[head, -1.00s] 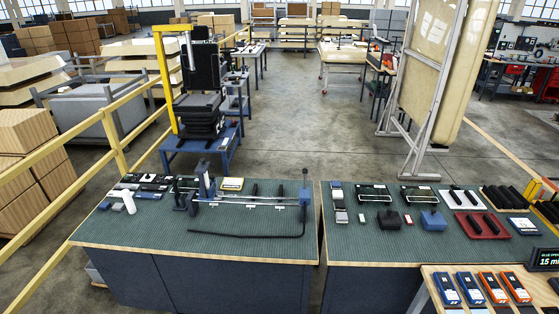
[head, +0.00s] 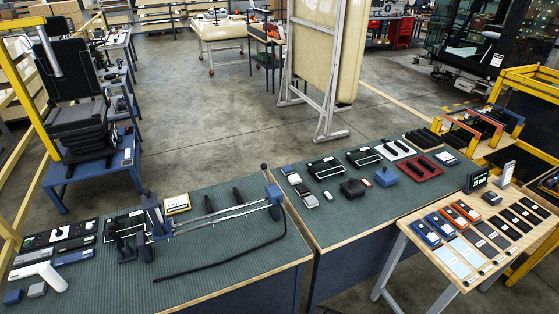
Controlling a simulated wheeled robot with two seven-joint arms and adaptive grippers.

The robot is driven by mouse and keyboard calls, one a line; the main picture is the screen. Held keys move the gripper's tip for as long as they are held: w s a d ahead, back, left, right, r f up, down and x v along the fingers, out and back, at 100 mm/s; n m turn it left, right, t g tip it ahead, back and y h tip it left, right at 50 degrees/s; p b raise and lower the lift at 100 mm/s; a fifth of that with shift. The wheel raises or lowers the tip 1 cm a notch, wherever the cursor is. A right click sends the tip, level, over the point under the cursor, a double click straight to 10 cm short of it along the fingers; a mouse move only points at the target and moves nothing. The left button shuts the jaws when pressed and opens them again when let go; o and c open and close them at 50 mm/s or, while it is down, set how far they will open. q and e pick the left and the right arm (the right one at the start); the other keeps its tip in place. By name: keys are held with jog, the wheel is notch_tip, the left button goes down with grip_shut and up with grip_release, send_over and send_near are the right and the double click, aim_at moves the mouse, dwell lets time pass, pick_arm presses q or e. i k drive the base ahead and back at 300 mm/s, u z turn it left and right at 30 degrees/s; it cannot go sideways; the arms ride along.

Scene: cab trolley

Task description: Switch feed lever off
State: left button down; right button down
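Neither of my grippers is in view. No part is clearly marked as the feed lever. On the left green-topped bench (head: 215,262) stands a long fixture with a blue upright (head: 153,215) at its left end and a metal rail (head: 215,217) running right to a blue end block (head: 273,193). A thin dark stick with a round knob (head: 264,167) rises at that right end. It could be a lever, but I cannot tell its setting. A bent black bar (head: 222,261) lies in front of the rail.
A white handheld tool (head: 40,278) and black panels (head: 60,235) lie at the left bench's left end. The right bench (head: 330,226) holds blocks and trays. A small wooden table (head: 462,272) with blue and orange devices stands at the front right. Grey floor (head: 215,118) is open behind the benches.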

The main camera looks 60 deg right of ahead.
aim_at(264, 167)
jog(key=z, duration=0.85)
jog(key=i, duration=0.9)
jog(key=z, duration=1.3)
jog(key=i, duration=0.3)
jog(key=z, duration=0.15)
